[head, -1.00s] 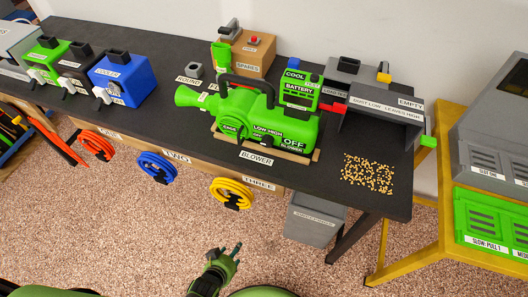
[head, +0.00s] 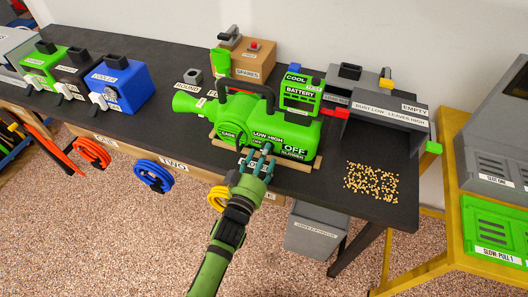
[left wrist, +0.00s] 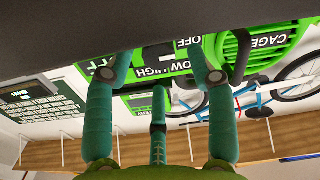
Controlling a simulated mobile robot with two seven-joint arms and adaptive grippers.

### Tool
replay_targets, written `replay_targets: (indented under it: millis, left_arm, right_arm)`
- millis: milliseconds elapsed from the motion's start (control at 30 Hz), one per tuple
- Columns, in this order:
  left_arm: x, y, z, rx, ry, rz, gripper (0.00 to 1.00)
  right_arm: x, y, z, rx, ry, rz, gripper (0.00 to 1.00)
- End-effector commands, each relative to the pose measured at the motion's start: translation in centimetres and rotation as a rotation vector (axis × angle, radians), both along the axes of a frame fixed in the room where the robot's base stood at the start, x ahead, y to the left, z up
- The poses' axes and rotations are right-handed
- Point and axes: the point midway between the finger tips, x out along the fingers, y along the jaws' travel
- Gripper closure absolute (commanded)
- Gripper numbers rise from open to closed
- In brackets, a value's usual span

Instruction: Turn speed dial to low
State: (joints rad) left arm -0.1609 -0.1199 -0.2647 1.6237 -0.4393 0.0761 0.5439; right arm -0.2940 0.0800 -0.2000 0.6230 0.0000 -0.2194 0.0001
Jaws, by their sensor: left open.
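The green blower (head: 265,128) stands on a wooden base on the dark bench. Its front carries a LOW-HIGH label (head: 267,137), an OFF label (head: 294,150) and a CAGE label (head: 229,132). My left gripper (head: 256,160) is open right in front of the blower, its fingers pointing at the area below the LOW-HIGH label. The fingers hide most of the speed dial there. In the left wrist view the green fingers (left wrist: 160,75) are spread, with the LOW-HIGH label (left wrist: 165,71) between them. I cannot tell whether they touch the dial. My right gripper is not in view.
A green battery box (head: 299,95) sits behind the blower. A grey chute (head: 385,115) stands to its right. Loose yellow pellets (head: 371,182) lie on the bench at right. Blue, black and green units stand at left. A grey bin (head: 314,232) is below.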

Motion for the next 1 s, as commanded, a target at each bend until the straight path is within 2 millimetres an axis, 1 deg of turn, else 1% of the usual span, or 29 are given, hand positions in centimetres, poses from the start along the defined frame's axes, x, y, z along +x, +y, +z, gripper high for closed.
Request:
replay_targets:
  millis: [33,167,433,467,500,567,600,1000]
  left_arm:
    - [0.62,-0.14,0.06,0.000,-0.001,0.001,0.44]
    - [1.35,-0.35,0.01,-0.001,0.001,0.001,0.44]
    - [1.45,-0.38,-0.04,0.000,0.001,0.001,0.44]
    - [1.45,-0.38,-0.04,0.000,0.001,0.001,0.56]
    - [1.44,-0.38,-0.04,0.000,0.001,0.001,0.72]
    - [1.44,-0.38,-0.03,0.000,0.001,0.001,0.96]
    - [1.45,-0.38,-0.01,0.000,0.000,0.001,1.00]
    - [1.51,-0.38,0.21,0.031,-0.013,0.000,1.00]
  right_arm:
    - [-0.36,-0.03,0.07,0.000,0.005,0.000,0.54]
    - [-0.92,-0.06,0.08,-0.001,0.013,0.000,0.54]
    - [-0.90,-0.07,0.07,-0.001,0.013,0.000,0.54]
    - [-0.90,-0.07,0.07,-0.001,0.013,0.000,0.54]
    - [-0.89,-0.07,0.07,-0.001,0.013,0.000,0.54]
    - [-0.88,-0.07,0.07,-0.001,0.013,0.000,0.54]
    - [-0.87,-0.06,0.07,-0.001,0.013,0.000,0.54]
    - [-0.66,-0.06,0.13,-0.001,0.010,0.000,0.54]
